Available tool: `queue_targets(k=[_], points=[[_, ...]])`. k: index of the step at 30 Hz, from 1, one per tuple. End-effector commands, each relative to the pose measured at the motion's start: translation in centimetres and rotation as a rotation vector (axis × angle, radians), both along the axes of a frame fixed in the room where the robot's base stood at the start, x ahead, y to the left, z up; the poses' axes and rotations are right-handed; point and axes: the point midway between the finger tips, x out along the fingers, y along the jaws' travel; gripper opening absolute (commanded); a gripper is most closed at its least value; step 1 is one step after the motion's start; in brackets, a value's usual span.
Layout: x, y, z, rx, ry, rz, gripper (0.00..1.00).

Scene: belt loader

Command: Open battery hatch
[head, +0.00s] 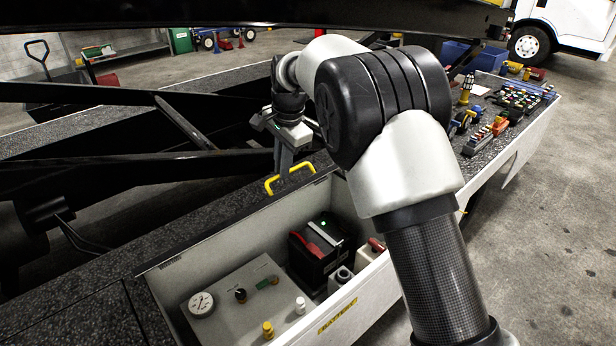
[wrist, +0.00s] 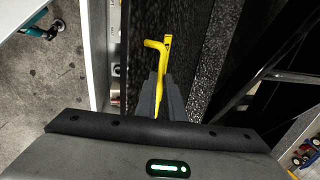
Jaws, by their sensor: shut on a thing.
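The yellow hatch handle (head: 272,183) is a bent bar at the far edge of the open battery compartment. It also shows in the wrist view (wrist: 154,45). My gripper (head: 284,168) points down at it from above, with its grey fingers (wrist: 160,92) shut on the bar. The white-walled compartment (head: 230,252) below stands uncovered and carries a yellow BATTERY label (head: 337,316) on its front wall. Inside is a black battery (head: 316,252) with a red part on top. My arm hides part of the compartment's right side and the deck behind.
Dark metal beams (head: 100,170) cross close behind the handle on the left. Tools and small parts (head: 518,98) lie on the speckled deck at right. The floor at far right is clear.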

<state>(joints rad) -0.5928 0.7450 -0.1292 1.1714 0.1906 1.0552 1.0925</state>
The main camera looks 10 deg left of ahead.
Motion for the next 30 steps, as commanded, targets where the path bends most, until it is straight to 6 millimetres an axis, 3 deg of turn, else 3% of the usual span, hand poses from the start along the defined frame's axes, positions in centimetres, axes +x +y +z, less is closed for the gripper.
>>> queue_targets(k=[1, 12, 30], points=[[0.3, 1.6, -0.7, 0.008, -0.003, 0.010, 0.00], [2.2, 4.9, 1.5, 0.005, 0.003, 0.010, 0.00], [3.3, 6.4, 2.3, 0.003, 0.009, 0.010, 0.00]])
